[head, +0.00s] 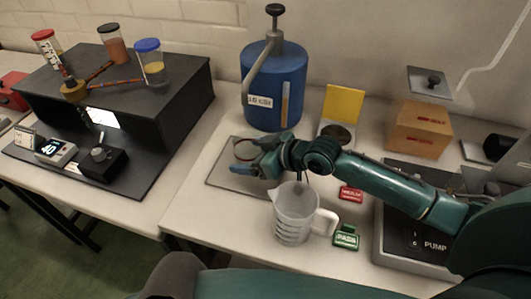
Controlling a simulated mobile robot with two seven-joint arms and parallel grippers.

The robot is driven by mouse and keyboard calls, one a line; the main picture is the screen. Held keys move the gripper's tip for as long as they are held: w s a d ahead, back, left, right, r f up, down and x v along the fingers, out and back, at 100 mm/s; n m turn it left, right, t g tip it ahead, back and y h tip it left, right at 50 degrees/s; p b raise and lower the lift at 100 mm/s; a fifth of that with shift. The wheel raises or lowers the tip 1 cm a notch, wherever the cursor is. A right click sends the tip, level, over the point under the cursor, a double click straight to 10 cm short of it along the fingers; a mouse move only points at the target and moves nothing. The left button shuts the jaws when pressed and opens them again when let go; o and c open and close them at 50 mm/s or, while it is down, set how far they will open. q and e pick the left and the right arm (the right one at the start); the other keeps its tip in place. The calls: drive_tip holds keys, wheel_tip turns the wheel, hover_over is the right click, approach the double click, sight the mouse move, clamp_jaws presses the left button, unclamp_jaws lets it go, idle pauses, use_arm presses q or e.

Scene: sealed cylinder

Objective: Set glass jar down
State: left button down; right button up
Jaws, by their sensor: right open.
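My right gripper (243,162) reaches in from the right and hangs over a grey mat (226,178) on the right-hand bench. Its jaws are open. A small round, brown-rimmed clear shape, which seems to be the glass jar (245,147), is at the fingertips. The hand hides part of it, so I cannot tell whether it touches the mat or the fingers. My left gripper is not in view.
A blue pump canister (273,88) stands just behind the mat. A clear measuring jug (292,217), red block (351,194) and green block (345,237) are in front, below my right arm. A black stand (180,105) with several capped cylinders is at left.

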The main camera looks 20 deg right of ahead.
drive_tip(key=v, duration=1)
drive_tip(key=shift+s+d+r, duration=0.1)
drive_tip(key=shift+s+d, duration=0.15)
drive_tip(key=shift+s+d+r, duration=0.25)
drive_tip(key=shift+s+r, duration=0.1)
drive_tip(key=shift+w, duration=0.1)
